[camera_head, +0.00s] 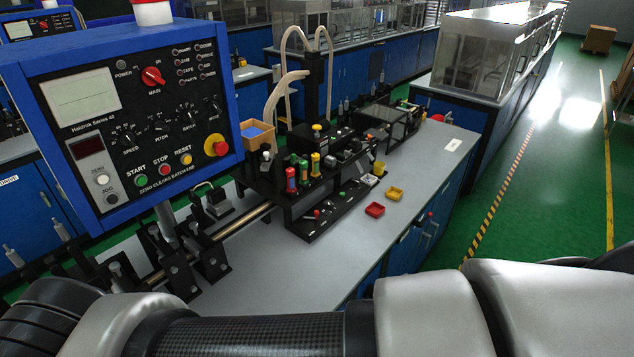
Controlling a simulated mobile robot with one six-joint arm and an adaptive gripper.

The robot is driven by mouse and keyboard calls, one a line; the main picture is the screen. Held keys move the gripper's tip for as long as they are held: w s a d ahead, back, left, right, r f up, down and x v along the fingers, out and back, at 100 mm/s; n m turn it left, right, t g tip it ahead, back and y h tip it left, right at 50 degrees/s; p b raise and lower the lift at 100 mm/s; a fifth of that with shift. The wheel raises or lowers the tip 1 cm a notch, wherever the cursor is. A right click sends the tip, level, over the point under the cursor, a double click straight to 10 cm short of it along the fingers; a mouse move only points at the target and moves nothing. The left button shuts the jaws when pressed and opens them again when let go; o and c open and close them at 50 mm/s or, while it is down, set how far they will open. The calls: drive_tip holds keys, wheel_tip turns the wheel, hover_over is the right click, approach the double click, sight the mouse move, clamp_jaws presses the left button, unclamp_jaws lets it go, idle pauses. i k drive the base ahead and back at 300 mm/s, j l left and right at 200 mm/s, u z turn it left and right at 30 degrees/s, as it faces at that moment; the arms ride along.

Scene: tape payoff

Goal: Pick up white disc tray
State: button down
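A small white tray (370,180) sits on the grey bench top (335,250), near the right side of the black machine. It is small in this view, and I cannot tell what it holds. A yellow tray (395,193) and a red tray (375,209) lie close to it, nearer the bench edge. My gripper is not in view; only links of my own arm show across the bottom.
The black machine (312,222) with coloured posts stands left of the trays. A blue control panel (130,105) rises at the left. A yellow cup (379,168) stands just behind the white tray. Green floor (530,150) is open at the right.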

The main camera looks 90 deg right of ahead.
sight(370, 180)
drive_tip(key=k+l+z, duration=0.15)
drive_tip(key=z, duration=3.05)
drive_tip(key=i+l+u, duration=0.1)
drive_tip(key=u, duration=0.75)
drive_tip(key=i+l+u, duration=0.25)
drive_tip(key=l+u, duration=0.15)
drive_tip(key=l, duration=0.45)
drive_tip(key=i+l+u, duration=0.1)
drive_tip(key=l+u, duration=0.25)
drive_tip(key=l, duration=0.55)
drive_tip(key=l+u, duration=0.4)
drive_tip(key=l, duration=0.5)
drive_tip(key=i+l, duration=0.1)
drive_tip(key=l, duration=0.35)
drive_tip(key=i+l, duration=0.1)
drive_tip(key=l, duration=0.4)
